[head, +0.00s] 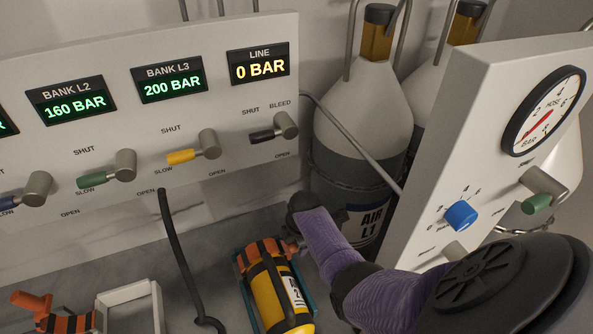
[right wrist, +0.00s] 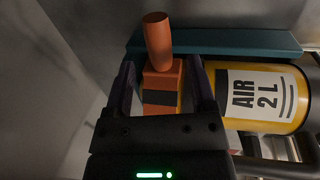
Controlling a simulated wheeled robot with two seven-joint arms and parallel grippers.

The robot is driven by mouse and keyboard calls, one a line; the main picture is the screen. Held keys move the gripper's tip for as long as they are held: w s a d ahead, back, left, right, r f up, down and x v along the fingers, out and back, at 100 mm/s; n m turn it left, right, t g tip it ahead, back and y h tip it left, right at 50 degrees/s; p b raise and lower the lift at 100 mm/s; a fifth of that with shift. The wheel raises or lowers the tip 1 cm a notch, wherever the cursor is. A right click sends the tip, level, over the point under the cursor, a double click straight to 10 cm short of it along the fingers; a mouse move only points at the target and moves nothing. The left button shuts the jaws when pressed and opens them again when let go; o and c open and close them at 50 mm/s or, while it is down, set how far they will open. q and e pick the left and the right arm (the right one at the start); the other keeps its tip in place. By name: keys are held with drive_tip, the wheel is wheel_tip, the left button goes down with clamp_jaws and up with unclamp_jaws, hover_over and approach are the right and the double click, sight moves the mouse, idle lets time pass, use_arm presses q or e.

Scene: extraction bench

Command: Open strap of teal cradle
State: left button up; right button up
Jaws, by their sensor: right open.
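The teal cradle (right wrist: 225,43) holds a yellow cylinder (right wrist: 262,80) labelled AIR 2 L. In the head view the cradle (head: 309,284) lies on the bench with the cylinder (head: 264,302) in it. An orange strap latch (right wrist: 163,75) with a round lever sits at the cylinder's end. My right gripper (right wrist: 162,67) is open, its two fingers on either side of the latch; contact cannot be told. In the head view my right arm reaches in from the right, its fingertips mostly hidden. My left gripper is not in view.
A valve panel (head: 120,214) stands behind, its LINE display at 0 BAR. Grey tanks (head: 360,120) stand behind the cradle, and a gauge panel (head: 470,130) is on the right. A dark hose (head: 176,250), a white frame (head: 157,305) and an orange-black item (head: 70,323) lie left.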

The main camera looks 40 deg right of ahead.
drive_tip(key=f, duration=0.1)
drive_tip(key=f+b, duration=0.1)
drive_tip(key=f, duration=0.1)
drive_tip(key=shift+w, duration=0.3)
drive_tip(key=shift+c, duration=0.3)
clamp_jaws()
idle(0.4)
drive_tip(key=shift+r, duration=0.1)
idle(0.4)
